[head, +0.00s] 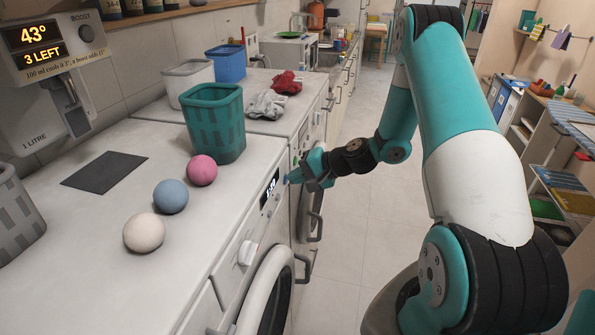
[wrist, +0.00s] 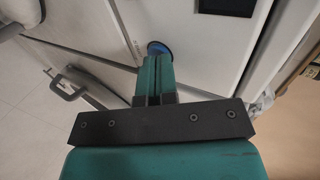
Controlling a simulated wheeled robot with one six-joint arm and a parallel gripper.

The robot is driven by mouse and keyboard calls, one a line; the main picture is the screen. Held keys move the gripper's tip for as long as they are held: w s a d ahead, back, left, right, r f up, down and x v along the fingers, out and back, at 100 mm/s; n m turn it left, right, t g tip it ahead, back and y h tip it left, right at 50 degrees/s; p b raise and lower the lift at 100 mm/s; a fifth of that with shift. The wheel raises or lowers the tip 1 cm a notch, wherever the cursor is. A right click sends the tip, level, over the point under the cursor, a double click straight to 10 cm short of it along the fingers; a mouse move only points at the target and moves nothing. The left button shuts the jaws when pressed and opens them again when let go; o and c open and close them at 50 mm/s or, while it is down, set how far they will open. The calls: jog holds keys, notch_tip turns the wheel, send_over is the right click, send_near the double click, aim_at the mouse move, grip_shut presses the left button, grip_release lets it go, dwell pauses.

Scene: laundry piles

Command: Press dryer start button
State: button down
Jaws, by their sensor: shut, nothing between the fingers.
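A white front-loading machine (head: 190,255) with a round door (head: 268,297), which looks like the dryer, fills the lower left of the head view. My gripper (head: 294,180) is at that panel, just right of the display. In the wrist view my gripper (wrist: 157,58) is shut and empty, with its tips at a round blue button (wrist: 157,46). The tips overlap the button's lower part; I cannot tell whether they touch it. A dark display (wrist: 228,4) lies to its upper right.
White (head: 144,232), blue (head: 171,196) and pink (head: 202,170) balls and a teal basket (head: 214,115) sit on the worktop. Grey (head: 267,104) and red (head: 287,82) cloths lie farther back. A door handle (head: 316,228) sticks out below my gripper. The floor (head: 350,225) beside the machines is clear.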

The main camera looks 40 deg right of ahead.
jog(key=shift+w, duration=0.1)
jog(key=shift+w+a+r+b, duration=0.2)
jog(key=shift+w+a+b, duration=0.2)
jog(key=shift+w+a, duration=0.1)
jog(key=shift+d, duration=0.1)
jog(key=s+f+b+v, duration=0.1)
jog(key=f+b+v, duration=0.1)
jog(key=v, duration=1.2)
jog(key=shift+d+f+b, duration=0.2)
jog(key=shift+d+b, duration=0.15)
jog(key=shift+b, duration=0.4)
